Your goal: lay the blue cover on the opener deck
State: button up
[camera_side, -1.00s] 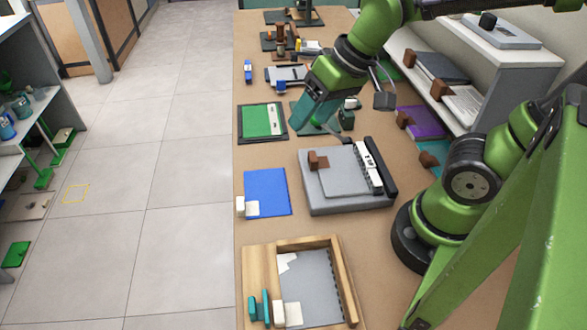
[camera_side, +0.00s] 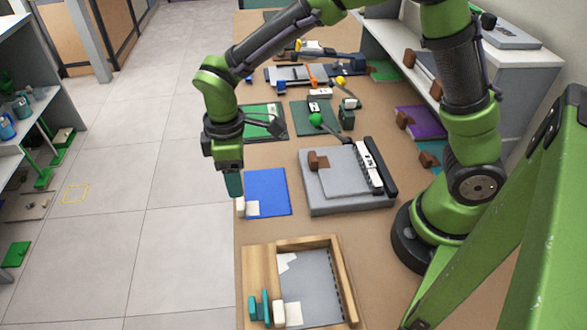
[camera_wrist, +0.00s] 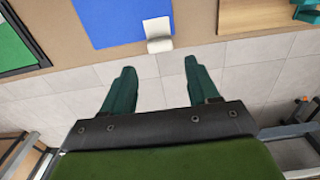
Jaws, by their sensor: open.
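The blue cover (camera_side: 270,188) lies flat on the table near its left edge, with a white tab (camera_side: 240,206) at its near left corner. In the wrist view the blue cover (camera_wrist: 112,20) and white tab (camera_wrist: 158,32) are just beyond my fingertips. My gripper (camera_side: 235,186) is beside the tab at the table's left edge. In the wrist view my gripper (camera_wrist: 160,68) is open and empty, its fingers apart over the floor. No label shows which device is the opener deck. A grey flat-topped device (camera_side: 335,185) with a brown block and black bar stands right of the cover.
A wooden tray (camera_side: 258,270) with a grey bed stands at the near end. A green board (camera_side: 262,110) lies behind the cover, and a dark green device (camera_side: 325,120) with a green knob stands beside it. A white shelf (camera_side: 530,70) is at right. Bare table surrounds the cover.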

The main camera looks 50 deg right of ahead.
aim_at(240, 203)
jog(key=shift+f, duration=3.8)
jog(key=shift+c, duration=0.2)
jog(key=c, duration=0.7)
jog(key=shift+r, duration=3.5)
